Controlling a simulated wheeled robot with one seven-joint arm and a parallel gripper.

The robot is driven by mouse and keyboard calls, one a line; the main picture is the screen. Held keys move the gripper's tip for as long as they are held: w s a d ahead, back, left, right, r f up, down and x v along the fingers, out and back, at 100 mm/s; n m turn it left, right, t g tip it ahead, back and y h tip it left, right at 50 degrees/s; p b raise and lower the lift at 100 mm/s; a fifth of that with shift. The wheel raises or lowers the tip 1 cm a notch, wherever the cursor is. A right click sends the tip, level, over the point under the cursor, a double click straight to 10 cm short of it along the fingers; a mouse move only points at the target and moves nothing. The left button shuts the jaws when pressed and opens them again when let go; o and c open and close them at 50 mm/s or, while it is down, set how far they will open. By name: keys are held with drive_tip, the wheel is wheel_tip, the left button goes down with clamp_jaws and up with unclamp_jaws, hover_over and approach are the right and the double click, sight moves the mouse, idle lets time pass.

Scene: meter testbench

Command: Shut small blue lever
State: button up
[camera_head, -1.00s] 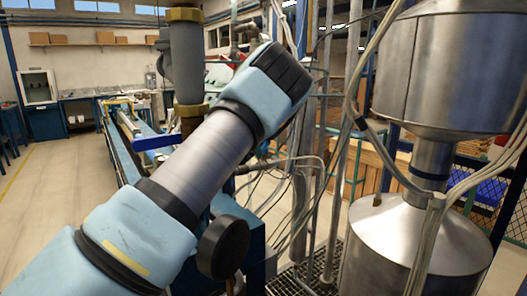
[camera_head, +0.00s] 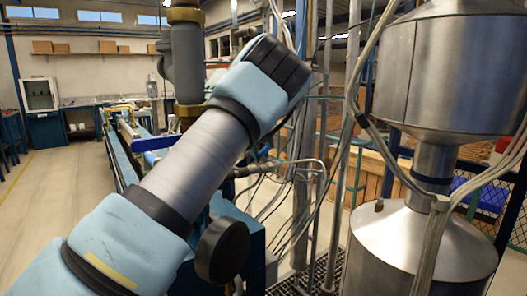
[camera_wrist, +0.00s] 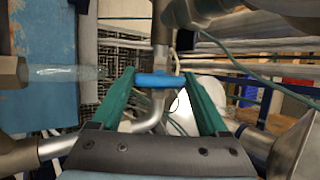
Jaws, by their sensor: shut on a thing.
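The small blue lever (camera_wrist: 157,81) lies crosswise in the middle of the wrist view, on a metal pipe fitting. My gripper (camera_wrist: 160,76) has its two green fingers at either end of the lever, shut on it. In the head view my own arm reaches up and right across the middle, and I cannot make out the gripper or the small lever there. A longer blue handle (camera_head: 152,143) shows left of my arm, by the upright pipe.
An upright pipe with brass-coloured flanges (camera_head: 185,60) stands just behind my arm. A large steel tank (camera_head: 424,250) and hanging cables fill the right. Metal pipes (camera_wrist: 162,30) and a clear tube (camera_wrist: 65,72) crowd round the gripper. Open floor (camera_head: 50,190) lies at the left.

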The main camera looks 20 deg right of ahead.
drive_tip(key=o, duration=1.2)
drive_tip(key=shift+o, duration=0.2)
drive_tip(key=b+v, duration=0.2)
drive_tip(key=v, duration=0.8)
drive_tip(key=shift+s+r+b, duration=0.2)
drive_tip(key=shift+r+b, duration=0.1)
drive_tip(key=shift+b, duration=0.1)
drive_tip(key=shift+a, duration=0.1)
